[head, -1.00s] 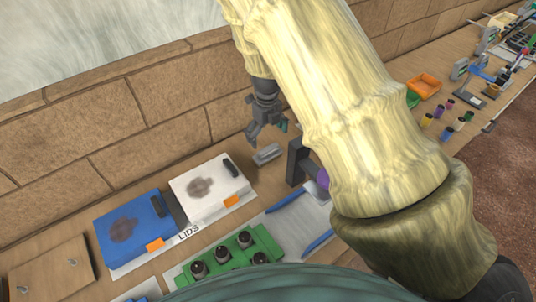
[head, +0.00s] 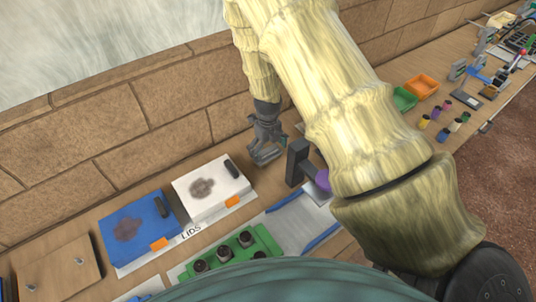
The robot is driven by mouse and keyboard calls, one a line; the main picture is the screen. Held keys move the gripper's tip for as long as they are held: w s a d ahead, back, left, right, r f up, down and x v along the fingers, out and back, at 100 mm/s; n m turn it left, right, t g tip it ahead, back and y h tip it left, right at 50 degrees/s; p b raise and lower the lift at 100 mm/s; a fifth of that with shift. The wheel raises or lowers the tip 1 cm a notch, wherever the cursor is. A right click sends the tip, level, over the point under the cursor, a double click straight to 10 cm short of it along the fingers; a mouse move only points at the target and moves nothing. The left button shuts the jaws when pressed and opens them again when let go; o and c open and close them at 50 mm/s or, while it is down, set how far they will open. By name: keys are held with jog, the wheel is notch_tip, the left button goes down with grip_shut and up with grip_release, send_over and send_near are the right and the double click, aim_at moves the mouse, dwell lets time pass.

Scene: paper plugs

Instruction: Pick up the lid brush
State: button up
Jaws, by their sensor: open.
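A small grey block-like object (head: 270,158), which looks like the lid brush, lies on the bench to the right of the white box. My gripper (head: 264,151) points down right at it, with its open fingers overlapping it in the head view. The fingers hide part of the object. I cannot tell whether they touch it or how far they reach around it.
The white box (head: 208,190) and blue box (head: 137,236) lie left, by the LIDS label. A green block with dark plugs (head: 240,250) is in front; the brick wall (head: 170,125) is behind.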

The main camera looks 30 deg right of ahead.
aim_at(268, 149)
jog(key=c, duration=1.1)
jog(key=shift+o, duration=0.2)
jog(key=shift+r+b, duration=1.55)
jog(key=shift+r, duration=3.45)
